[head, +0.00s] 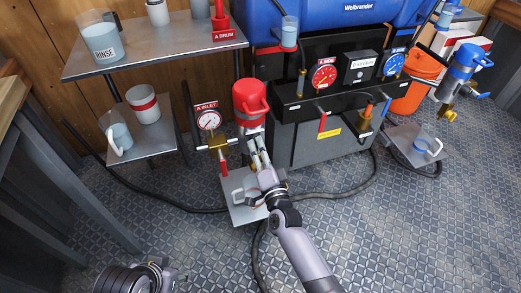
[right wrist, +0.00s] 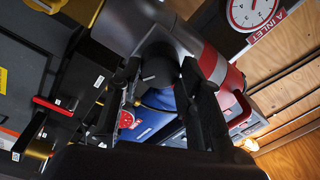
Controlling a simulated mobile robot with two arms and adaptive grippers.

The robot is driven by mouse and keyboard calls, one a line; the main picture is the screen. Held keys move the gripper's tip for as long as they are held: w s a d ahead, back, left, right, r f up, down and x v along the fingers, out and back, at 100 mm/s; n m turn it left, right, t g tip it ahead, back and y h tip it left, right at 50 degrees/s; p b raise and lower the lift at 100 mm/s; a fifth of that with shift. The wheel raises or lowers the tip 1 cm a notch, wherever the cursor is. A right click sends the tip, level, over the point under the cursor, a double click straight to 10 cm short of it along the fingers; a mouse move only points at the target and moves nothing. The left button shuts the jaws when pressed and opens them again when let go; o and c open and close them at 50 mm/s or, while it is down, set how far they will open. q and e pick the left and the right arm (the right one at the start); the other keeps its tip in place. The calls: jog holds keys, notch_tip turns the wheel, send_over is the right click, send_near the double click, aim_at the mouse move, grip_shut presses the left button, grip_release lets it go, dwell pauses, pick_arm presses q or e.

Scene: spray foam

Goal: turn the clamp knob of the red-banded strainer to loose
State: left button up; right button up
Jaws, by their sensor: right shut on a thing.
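The red-banded strainer (head: 250,103) stands upright in the middle of the head view, with a red top, a red side handle and a grey lower body. In the right wrist view its grey and red body (right wrist: 205,62) fills the upper middle. My right gripper (head: 259,158) reaches its lower front from below. In the right wrist view the clamp knob (right wrist: 157,66), dark and round, sits between the two fingers of my right gripper (right wrist: 160,75), which is shut on it. In the head view the gripper hides the knob. Part of my left arm shows at the bottom left; its fingers are unclear.
The A INLET gauge (head: 209,120) and a red-handled valve (head: 224,168) stand just left of the strainer. A grey tray (head: 245,211) with a white-handled cup lies below. A blue-topped strainer (head: 461,68) stands at the right. Hoses cross the floor.

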jog(key=o, duration=1.2)
jog(key=shift+c, duration=0.2)
jog(key=v, duration=1.2)
